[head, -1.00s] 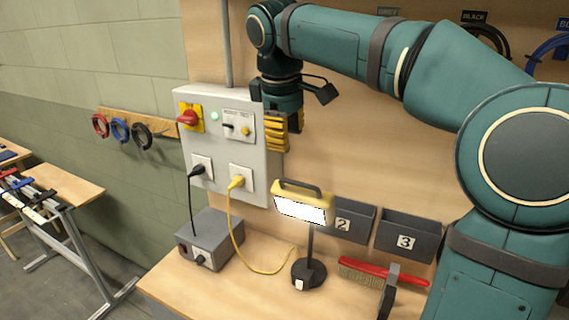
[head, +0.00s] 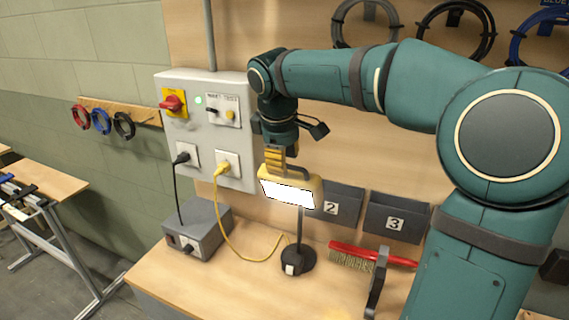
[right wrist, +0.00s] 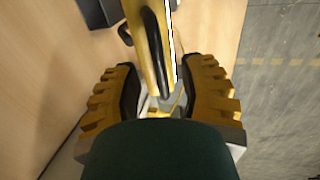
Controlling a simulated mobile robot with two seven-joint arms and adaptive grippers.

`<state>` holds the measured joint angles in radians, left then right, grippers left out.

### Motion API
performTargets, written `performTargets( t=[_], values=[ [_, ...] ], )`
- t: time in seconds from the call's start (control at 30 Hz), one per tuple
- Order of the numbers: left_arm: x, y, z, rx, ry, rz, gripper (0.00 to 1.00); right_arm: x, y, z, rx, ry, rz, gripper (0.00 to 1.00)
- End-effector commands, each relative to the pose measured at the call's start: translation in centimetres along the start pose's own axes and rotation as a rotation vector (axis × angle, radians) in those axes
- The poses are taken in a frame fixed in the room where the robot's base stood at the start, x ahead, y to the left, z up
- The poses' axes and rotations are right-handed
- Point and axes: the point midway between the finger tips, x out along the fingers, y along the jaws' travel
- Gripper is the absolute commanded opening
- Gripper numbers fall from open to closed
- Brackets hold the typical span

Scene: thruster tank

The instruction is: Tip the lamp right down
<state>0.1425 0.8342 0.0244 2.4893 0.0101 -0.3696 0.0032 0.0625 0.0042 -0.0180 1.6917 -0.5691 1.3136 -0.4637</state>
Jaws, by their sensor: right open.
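The lamp (head: 288,192) has a yellow head with a lit white panel, on a thin dark post with a round black base (head: 292,262) on the bench. Its panel faces forward and slightly down. The right gripper is open. My left gripper is not in view.
A grey wall panel (head: 240,165) with a red switch and two plugs is close left of the gripper. A grey box (head: 198,230) and yellow cable (head: 232,248) lie left of the lamp. Bins (head: 395,218) and a red brush (head: 370,257) are at right.

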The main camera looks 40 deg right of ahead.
Motion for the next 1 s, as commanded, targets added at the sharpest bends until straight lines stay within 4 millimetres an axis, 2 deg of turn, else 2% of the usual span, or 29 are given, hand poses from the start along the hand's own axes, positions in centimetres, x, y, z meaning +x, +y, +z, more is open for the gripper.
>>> performTargets(
  t=[0.1,0.4,0.47,0.5,0.53,1.0],
  values=[
    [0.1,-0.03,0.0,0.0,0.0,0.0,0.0,0.56,0.01,0.03,0.001,-0.001,0.0,0.41],
    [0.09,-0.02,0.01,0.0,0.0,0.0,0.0,0.64,0.0,0.01,0.0,0.0,0.0,0.41],
    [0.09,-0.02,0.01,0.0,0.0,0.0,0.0,0.63,0.0,0.0,0.0,0.0,0.0,0.2],
    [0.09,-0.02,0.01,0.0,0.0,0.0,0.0,0.63,0.0,0.01,0.0,0.0,0.0,0.05],
    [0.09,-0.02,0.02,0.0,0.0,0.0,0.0,0.63,0.0,0.0,0.0,0.0,0.0,0.0],
    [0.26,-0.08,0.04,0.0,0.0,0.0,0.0,0.79,-0.06,0.03,0.0,-0.001,0.005,0.0]
  ],
)
